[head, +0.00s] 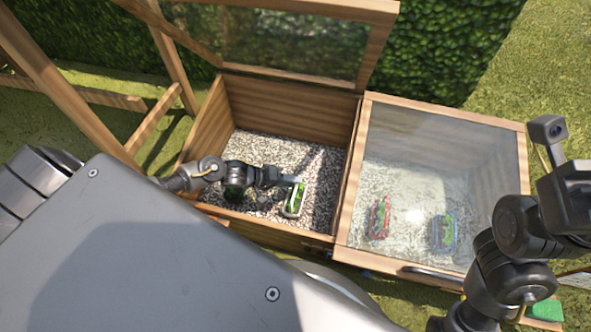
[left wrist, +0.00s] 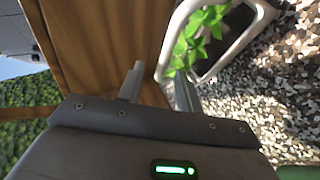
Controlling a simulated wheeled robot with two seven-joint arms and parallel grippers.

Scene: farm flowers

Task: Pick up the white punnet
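The white punnet (head: 291,214), holding green plants, stands on the gravel in the open left wooden box. My left gripper (head: 291,181) reaches in from the left and is at the far end of the punnet. In the left wrist view the punnet's white rim (left wrist: 240,42) and green leaves fill the upper middle and right. The two fingers (left wrist: 160,85) are apart, with the wooden wall showing between them. The right finger is close to the rim's corner; I cannot tell whether they touch. My right gripper's fingers are out of view.
The left box's glazed lid (head: 270,45) is raised. The right box is covered by its glass lid (head: 450,140); a red punnet (head: 378,222) and a blue punnet (head: 443,236) show through it. The wooden divider (head: 347,195) separates the boxes. Gravel around the white punnet is clear.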

